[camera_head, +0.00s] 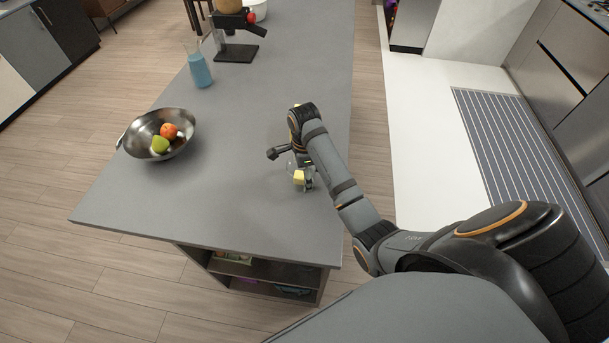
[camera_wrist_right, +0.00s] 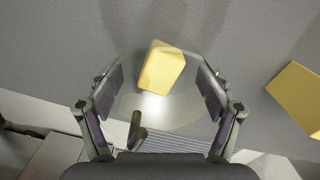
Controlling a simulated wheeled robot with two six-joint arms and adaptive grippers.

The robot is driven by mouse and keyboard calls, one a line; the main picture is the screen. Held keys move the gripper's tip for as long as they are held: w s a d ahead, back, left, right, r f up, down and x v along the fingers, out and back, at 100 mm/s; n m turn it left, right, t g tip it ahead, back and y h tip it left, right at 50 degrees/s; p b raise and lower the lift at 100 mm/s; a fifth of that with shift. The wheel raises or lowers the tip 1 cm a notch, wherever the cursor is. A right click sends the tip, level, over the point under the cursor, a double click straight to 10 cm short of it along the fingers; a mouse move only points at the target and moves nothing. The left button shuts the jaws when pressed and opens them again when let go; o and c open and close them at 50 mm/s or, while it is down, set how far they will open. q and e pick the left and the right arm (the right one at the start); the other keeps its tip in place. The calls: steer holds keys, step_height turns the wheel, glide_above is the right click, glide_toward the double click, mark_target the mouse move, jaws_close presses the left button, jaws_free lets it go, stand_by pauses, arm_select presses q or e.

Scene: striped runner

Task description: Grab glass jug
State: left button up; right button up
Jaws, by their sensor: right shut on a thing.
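The glass jug (camera_wrist_right: 155,108) is clear and hard to make out. In the right wrist view its round outline fills the space between the two fingers of my right gripper (camera_wrist_right: 160,97). The pads press on its sides, so the gripper is shut on it. A yellow block (camera_wrist_right: 162,68) shows within the jug's outline; I cannot tell whether it is inside or behind the glass. In the head view the jug (camera_head: 292,167) is faint at the end of my right arm, above the grey counter (camera_head: 240,195). My left gripper is not in view.
A second yellow block (camera_wrist_right: 297,97) lies to the right in the wrist view. On the counter are a metal bowl (camera_head: 182,146) with fruit, a blue bottle (camera_head: 199,72) and a black stand (camera_head: 236,53) at the back. The counter's near middle is clear.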

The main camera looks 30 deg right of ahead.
step_height(320, 180, up, 3)
steer(key=shift+w+f, duration=0.1)
steer(key=shift+f, duration=0.1)
steer(key=s+d+r+p, duration=0.6)
steer(key=s+r+p, duration=0.2)
steer(key=s+r, duration=0.2)
steer(key=s, duration=0.2)
steer(key=shift+s, duration=0.4)
